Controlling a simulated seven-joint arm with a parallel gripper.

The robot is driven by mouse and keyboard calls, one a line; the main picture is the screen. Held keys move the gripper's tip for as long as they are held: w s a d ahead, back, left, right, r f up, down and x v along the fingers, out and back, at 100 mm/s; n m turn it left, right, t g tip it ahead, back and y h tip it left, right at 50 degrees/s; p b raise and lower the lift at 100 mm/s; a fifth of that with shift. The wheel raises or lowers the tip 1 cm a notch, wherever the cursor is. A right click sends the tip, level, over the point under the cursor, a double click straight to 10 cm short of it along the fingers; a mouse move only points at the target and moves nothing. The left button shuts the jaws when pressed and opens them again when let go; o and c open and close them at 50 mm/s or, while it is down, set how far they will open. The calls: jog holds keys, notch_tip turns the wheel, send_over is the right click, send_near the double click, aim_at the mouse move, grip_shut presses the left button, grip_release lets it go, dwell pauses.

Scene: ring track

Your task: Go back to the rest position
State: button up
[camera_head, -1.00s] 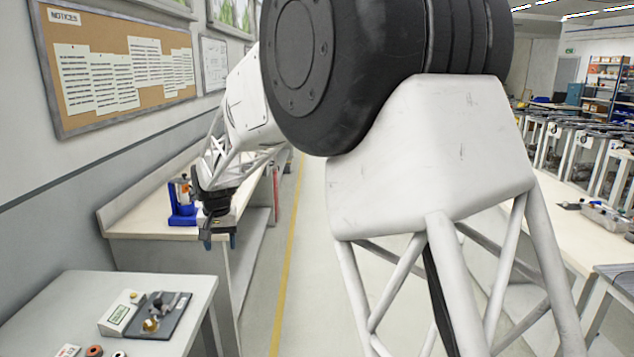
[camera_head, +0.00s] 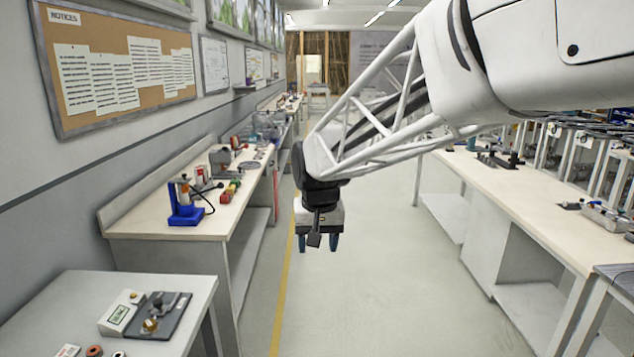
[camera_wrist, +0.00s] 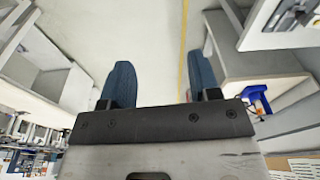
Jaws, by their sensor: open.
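My gripper (camera_head: 320,241) hangs pointing down over the aisle floor in the head view, between the left and right benches. Its two blue fingers are apart and nothing is between them. In the wrist view the gripper (camera_wrist: 160,85) also shows its fingers spread, with only pale floor and a yellow line beyond. My white lattice arm reaches in from the upper right of the head view.
The left bench (camera_head: 180,228) carries a blue stand (camera_head: 185,210) and several tools. The right bench (camera_head: 540,205) holds metal parts. A near left table (camera_head: 75,300) holds a dark plate device (camera_head: 160,314). The aisle floor (camera_head: 380,280) is clear.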

jog(key=s+d+f, duration=0.1)
jog(key=s+d, duration=0.5)
jog(key=s, duration=0.3)
jog(key=s+d+f+m, duration=0.1)
jog(key=s+d+f, duration=0.1)
jog(key=s+d, duration=0.4)
jog(key=s+d+f+t, duration=0.1)
jog(key=s+d, duration=0.5)
jog(key=s, duration=0.7)
jog(key=shift+s+d+f+h, duration=0.2)
jog(key=shift+f+h, duration=0.05)
jog(key=shift+h, duration=0.05)
dwell(1.4)
